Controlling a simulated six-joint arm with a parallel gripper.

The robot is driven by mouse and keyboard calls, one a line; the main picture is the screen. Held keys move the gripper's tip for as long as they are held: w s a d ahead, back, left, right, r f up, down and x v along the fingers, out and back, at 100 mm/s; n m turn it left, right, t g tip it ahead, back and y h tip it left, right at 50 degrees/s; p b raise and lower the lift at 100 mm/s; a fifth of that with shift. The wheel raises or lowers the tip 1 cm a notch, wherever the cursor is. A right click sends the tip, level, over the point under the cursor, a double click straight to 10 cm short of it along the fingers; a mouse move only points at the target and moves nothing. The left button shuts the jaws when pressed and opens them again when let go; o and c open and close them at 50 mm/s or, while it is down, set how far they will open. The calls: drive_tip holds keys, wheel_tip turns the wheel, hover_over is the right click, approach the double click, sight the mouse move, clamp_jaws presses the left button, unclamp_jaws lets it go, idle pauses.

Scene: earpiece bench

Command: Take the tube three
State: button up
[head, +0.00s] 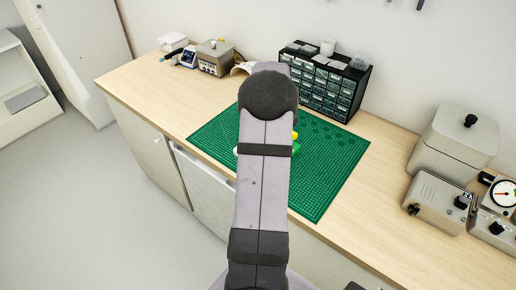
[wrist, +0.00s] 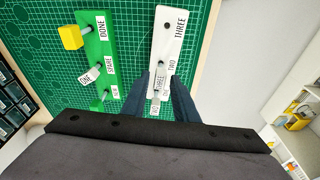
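My gripper (wrist: 160,76) is open in the wrist view, with its two dark blue fingers apart at the near half of a white rack (wrist: 183,20). The tag reading THREE (wrist: 160,84) shows between the fingers, on a slim tube that seems to stand by the rack's TWO mark. Another small tag (wrist: 155,107) lies nearer the palm, partly hidden and hard to read. The rack's hole by its printed THREE looks empty. In the head view my arm hides the gripper and most of the racks.
A green rack (wrist: 97,48) marked DONE, SPARE and NEW stands left of the white one. It holds a yellow block (wrist: 70,37) and a tube tagged ONE (wrist: 88,76). A green cutting mat (head: 325,165) lies beneath. A drawer cabinet (head: 325,85) stands behind.

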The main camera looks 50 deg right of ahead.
clamp_jaws()
drive_tip(key=shift+r+p, duration=1.15)
drive_tip(key=shift+r, duration=0.5)
drive_tip(key=shift+r+p, duration=1.75)
drive_tip(key=shift+r, duration=0.65)
